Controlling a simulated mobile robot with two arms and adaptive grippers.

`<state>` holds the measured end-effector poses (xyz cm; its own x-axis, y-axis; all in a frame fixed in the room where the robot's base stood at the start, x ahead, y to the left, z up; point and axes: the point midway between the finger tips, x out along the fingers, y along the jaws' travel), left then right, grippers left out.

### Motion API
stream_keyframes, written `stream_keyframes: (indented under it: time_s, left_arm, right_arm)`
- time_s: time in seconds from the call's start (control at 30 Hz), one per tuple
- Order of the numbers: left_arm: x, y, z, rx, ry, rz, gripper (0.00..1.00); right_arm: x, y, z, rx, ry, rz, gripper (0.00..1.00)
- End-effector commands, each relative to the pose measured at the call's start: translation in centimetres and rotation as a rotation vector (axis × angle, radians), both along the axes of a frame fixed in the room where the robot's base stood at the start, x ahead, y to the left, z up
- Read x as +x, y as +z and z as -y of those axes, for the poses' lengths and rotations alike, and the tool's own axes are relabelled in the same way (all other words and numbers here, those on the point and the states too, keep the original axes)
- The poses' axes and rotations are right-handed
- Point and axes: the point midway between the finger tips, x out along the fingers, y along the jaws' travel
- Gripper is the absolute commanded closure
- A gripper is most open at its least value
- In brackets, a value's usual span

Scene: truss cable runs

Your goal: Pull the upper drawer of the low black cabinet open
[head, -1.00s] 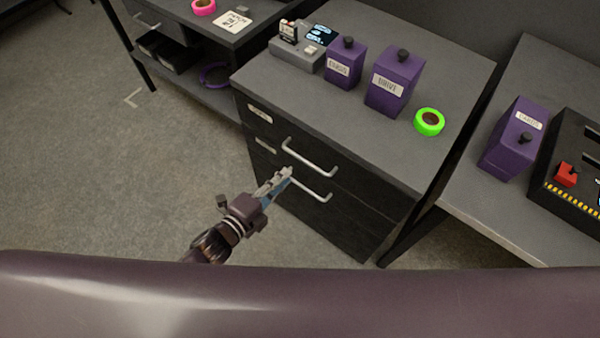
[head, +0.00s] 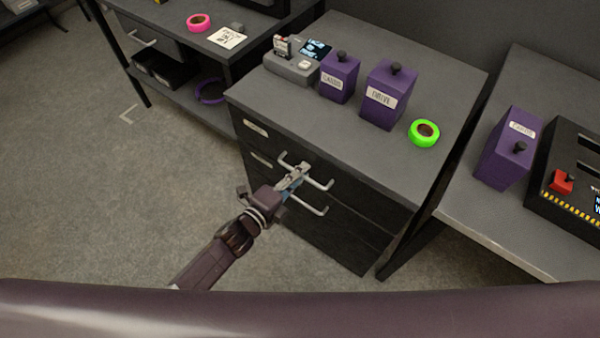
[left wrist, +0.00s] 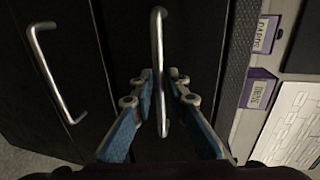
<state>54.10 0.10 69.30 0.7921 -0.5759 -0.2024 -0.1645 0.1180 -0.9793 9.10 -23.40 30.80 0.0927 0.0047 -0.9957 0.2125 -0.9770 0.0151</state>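The low black cabinet (head: 345,225) stands with its drawers shut in the head view. The upper drawer's handle (head: 318,182) is a pale metal bar; it also shows upright in the middle of the left wrist view (left wrist: 158,45). The lower drawer's handle (head: 312,209) runs below it and is at the left in the left wrist view (left wrist: 52,75). My left gripper (head: 296,174) is at the upper handle. In the left wrist view its two fingers (left wrist: 160,88) are apart, one on each side of the bar, with gaps visible. My right gripper is not in view.
On the cabinet top are a grey device (head: 292,68), two purple boxes (head: 339,78) (head: 384,97) and a green tape roll (head: 424,132). A bench (head: 480,225) with another purple box stands at the right. Floor (head: 90,190) left of the cabinet is clear.

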Motion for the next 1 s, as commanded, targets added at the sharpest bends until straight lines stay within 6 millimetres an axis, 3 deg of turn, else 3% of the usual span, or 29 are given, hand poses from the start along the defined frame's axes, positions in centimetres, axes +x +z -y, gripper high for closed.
stream_keyframes:
  time_s: [0.17, 0.67, 1.0]
  left_arm:
    - [0.0, 0.0, 0.0, 0.000, 0.000, 0.000, 1.00]
    - [-0.2, 0.0, -0.2, 0.000, 0.000, -0.001, 1.00]
    - [-2.9, -0.1, -2.1, 0.003, 0.001, -0.005, 1.00]
  right_arm:
    - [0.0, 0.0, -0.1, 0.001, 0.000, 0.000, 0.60]
    - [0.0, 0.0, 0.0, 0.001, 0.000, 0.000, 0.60]
    - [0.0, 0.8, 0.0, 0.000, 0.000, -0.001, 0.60]
